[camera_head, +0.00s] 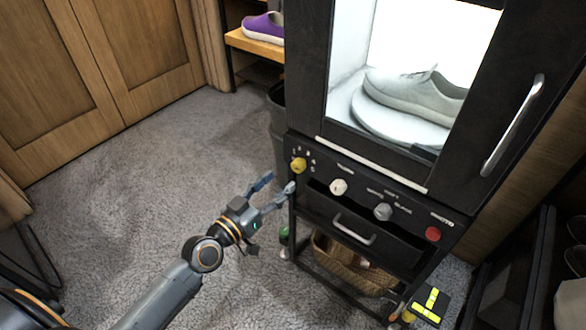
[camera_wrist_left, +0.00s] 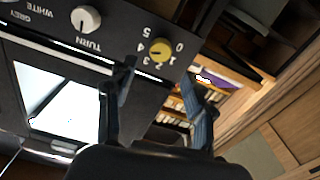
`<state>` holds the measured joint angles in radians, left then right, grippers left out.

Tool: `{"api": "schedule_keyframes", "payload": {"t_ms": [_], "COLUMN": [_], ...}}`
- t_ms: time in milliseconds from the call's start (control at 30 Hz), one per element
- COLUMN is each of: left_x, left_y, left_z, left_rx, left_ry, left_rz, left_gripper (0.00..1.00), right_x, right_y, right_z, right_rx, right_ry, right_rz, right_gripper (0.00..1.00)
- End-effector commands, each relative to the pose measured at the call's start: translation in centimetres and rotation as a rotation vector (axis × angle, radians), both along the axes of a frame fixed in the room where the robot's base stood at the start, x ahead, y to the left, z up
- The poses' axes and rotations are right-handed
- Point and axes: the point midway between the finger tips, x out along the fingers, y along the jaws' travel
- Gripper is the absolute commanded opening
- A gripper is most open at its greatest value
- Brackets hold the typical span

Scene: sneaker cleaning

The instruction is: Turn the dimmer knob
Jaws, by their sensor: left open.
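The yellow dimmer knob (camera_head: 298,164) is at the left end of the black cabinet's control panel, with marks around it. In the left wrist view the yellow knob (camera_wrist_left: 160,49) has numbers from 0 to 5 around it. My left gripper (camera_head: 277,183) is open and empty, just left of and below the knob in the head view. In the left wrist view the fingers of my left gripper (camera_wrist_left: 158,74) are spread, with the knob showing beyond the gap between their tips. I see no contact with the knob. My right gripper is not in view.
The panel also has a white knob (camera_head: 338,187), a grey knob (camera_head: 383,211) and a red button (camera_head: 433,233). Above is a lit chamber with a white sneaker (camera_head: 415,92). A drawer handle (camera_head: 354,229) is below. A dark bin (camera_head: 277,125) stands left of the cabinet. Carpet at left is clear.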

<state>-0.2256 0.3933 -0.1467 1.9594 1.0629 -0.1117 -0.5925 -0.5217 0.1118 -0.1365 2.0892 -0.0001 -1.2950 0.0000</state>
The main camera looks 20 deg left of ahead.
Motion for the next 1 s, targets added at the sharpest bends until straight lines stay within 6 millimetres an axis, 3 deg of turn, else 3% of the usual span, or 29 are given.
{"api": "schedule_keyframes", "payload": {"t_ms": [100,300,767,1000], "left_x": [2.5,5.2,6.3,6.3], "left_y": [-0.9,-1.9,-2.3,-2.3], "left_z": [0.2,0.0,0.0,-0.1], "left_rx": [-0.004,0.0,0.001,0.001], "left_ry": [-0.003,0.0,0.0,0.0], "left_rz": [0.001,0.0,-0.001,-0.001], "left_gripper": [0.54,0.54,0.54,0.05], "right_x": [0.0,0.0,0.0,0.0], "right_y": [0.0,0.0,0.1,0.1], "right_z": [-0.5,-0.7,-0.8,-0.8], "right_rx": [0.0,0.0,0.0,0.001], "right_ry": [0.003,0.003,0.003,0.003], "right_rz": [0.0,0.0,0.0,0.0], "right_gripper": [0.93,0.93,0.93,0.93]}}
